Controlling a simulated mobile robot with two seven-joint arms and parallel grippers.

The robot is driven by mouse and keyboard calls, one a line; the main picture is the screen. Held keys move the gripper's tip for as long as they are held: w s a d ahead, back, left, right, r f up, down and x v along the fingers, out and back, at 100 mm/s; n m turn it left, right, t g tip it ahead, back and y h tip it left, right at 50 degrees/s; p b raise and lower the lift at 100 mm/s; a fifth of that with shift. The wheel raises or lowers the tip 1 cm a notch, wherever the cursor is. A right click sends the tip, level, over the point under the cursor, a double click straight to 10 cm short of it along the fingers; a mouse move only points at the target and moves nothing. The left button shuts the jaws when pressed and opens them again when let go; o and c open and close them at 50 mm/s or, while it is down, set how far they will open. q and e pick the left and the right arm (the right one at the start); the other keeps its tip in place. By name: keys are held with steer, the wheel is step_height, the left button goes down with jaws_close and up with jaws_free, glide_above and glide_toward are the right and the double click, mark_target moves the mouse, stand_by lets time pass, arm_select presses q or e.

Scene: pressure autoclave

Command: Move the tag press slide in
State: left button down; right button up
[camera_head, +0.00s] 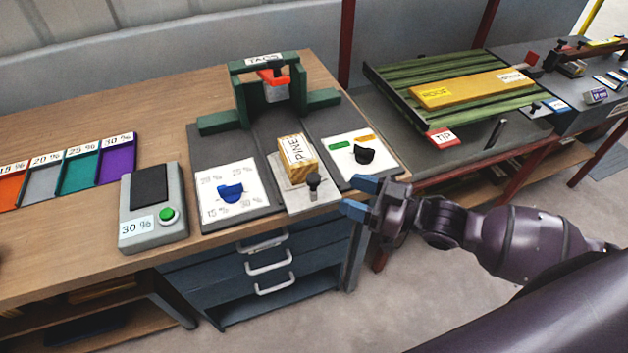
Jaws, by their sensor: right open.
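The tag press (247,92) is a dark green frame labelled TAGS at the back of a grey base plate (217,147). A red and grey press head (274,84) hangs under its top bar. The slide (296,199) is a light plate at the front of the base, pulled out toward me, with a dark upright knob (314,184) at its front. A wooden block labelled PINE (297,157) rests on the slide. My right gripper (356,196), with blue fingertips, is open and empty to the right of the knob, apart from it. My left gripper is not in view.
A blue dial panel (235,174) lies left of the slide and a black dial panel (347,141) right of it. A grey scale (152,190) with a green button and coloured percent trays (80,168) stand further left. A green slatted rack (392,83) is at right.

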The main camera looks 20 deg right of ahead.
mark_target(313, 180)
steer(key=x, duration=0.8)
steer(key=shift+w+a, duration=0.25)
steer(key=shift+w, duration=0.1)
jaws_close()
